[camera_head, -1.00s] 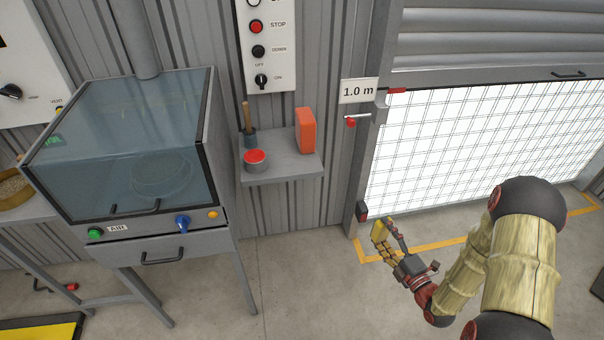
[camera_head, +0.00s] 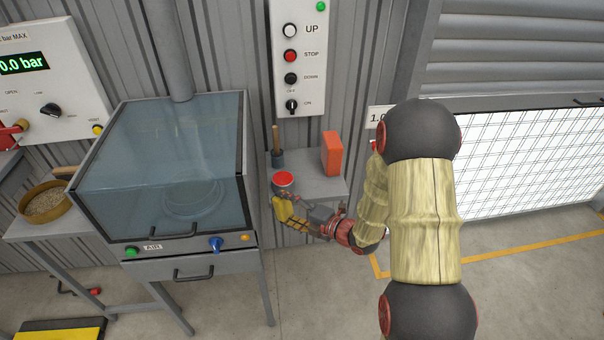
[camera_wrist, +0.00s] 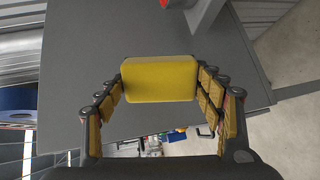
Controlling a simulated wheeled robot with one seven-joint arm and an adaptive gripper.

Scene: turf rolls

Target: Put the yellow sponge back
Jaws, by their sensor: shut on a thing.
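The yellow sponge (camera_wrist: 160,79) is a rounded block between the two fingers of my gripper (camera_wrist: 161,84) in the wrist view. My gripper is shut on it. In the head view the sponge (camera_head: 282,209) is at the front left of the small grey wall shelf (camera_head: 318,186), beside my gripper (camera_head: 287,213). The grey shelf top (camera_wrist: 85,85) fills much of the wrist view behind the sponge. I cannot tell whether the sponge touches the shelf.
The shelf holds a red-topped tin (camera_head: 284,180), a brush with a wooden handle (camera_head: 276,148) and an orange block (camera_head: 332,153). A glass-fronted cabinet (camera_head: 170,160) stands close on the left.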

